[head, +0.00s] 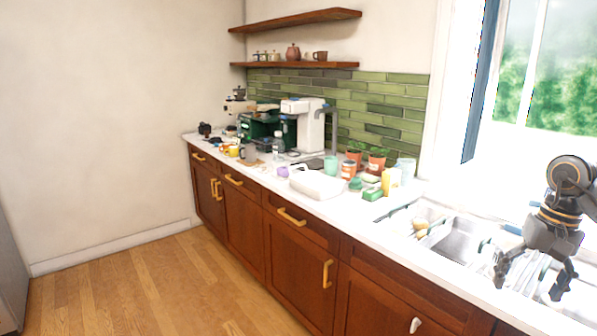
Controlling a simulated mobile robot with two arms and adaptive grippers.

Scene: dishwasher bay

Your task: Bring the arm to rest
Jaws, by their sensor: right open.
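My right gripper (530,283) is at the right edge of the head view, pointing down over the sink area. Its two dark fingers are spread apart with nothing between them. It appears above the right part of the sink and drying area, where several thin items are partly hidden behind it. My left gripper is not in view.
The white counter (344,207) runs along dark wood cabinets (295,260). The sink (457,240) is left of my right gripper. A coffee machine (303,125), plant pots (376,163) and a green sponge (372,194) crowd the counter further back. The wood floor (150,290) is clear.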

